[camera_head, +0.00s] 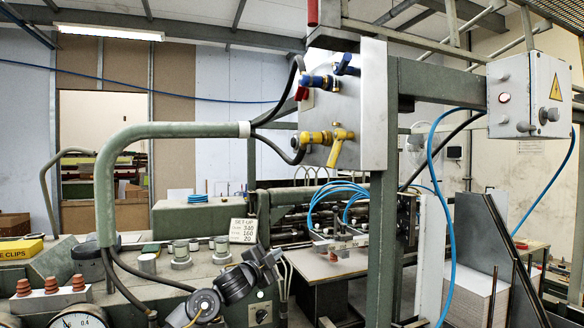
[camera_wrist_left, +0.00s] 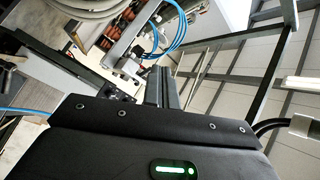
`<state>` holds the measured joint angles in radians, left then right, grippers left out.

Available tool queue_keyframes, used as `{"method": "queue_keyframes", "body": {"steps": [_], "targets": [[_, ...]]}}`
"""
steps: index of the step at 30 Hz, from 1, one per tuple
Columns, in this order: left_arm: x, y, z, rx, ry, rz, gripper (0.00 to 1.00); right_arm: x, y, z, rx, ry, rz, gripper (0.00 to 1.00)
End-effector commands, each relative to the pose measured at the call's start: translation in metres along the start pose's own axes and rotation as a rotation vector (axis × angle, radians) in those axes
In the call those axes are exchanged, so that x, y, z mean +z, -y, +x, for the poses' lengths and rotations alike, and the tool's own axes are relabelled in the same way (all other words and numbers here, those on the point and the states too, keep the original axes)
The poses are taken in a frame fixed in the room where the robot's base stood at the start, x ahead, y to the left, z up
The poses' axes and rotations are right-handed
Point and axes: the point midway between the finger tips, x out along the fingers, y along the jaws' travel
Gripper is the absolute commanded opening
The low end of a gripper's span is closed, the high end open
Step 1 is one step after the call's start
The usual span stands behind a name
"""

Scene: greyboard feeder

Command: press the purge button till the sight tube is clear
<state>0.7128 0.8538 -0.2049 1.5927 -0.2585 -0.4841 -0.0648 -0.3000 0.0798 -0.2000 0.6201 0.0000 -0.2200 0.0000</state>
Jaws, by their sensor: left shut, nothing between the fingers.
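My left gripper (camera_head: 268,262) is dark and small in the head view, low and left of the green post, above the machine top. In the left wrist view its fingers (camera_wrist_left: 162,80) are together with nothing between them. It touches no button that I can make out. I cannot pick out the purge button or the sight tube with certainty. A light control box (camera_head: 262,313) with a dark knob is just below the gripper. My right gripper is not in view.
A green post (camera_head: 383,220) stands right of the gripper, with a metal panel (camera_head: 368,110) bearing blue and yellow valves. A thick green pipe (camera_head: 160,132) arches at left. A handwritten card (camera_head: 243,231) stands behind the gripper. Blue hoses (camera_head: 335,190) hang over the feed table.

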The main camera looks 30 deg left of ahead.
Motion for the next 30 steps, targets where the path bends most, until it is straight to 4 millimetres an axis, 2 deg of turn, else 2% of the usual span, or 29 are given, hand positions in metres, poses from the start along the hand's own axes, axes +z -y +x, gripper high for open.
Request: {"method": "queue_keyframes", "body": {"steps": [1, 3, 8, 15, 21, 25, 30], "targets": [[-0.015, 0.025, -0.004, -0.031, -0.023, 0.025, 0.0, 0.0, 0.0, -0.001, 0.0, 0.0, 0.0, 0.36], [-0.034, 0.054, -0.011, -0.067, -0.049, 0.058, 0.0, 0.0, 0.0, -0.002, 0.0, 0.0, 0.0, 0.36], [-0.077, 0.117, -0.034, -0.153, -0.109, 0.137, 0.0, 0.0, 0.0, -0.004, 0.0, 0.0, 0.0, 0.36], [-0.14, 0.201, -0.083, -0.289, -0.183, 0.265, 0.0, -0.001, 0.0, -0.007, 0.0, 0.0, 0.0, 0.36], [-0.177, 0.247, -0.125, -0.38, -0.222, 0.354, 0.0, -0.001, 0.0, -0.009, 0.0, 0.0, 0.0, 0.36], [-0.192, 0.263, -0.143, -0.417, -0.235, 0.39, 0.0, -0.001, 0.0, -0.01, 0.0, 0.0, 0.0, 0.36], [-0.199, 0.272, -0.153, -0.438, -0.241, 0.41, 0.0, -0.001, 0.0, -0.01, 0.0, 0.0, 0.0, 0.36]]}}
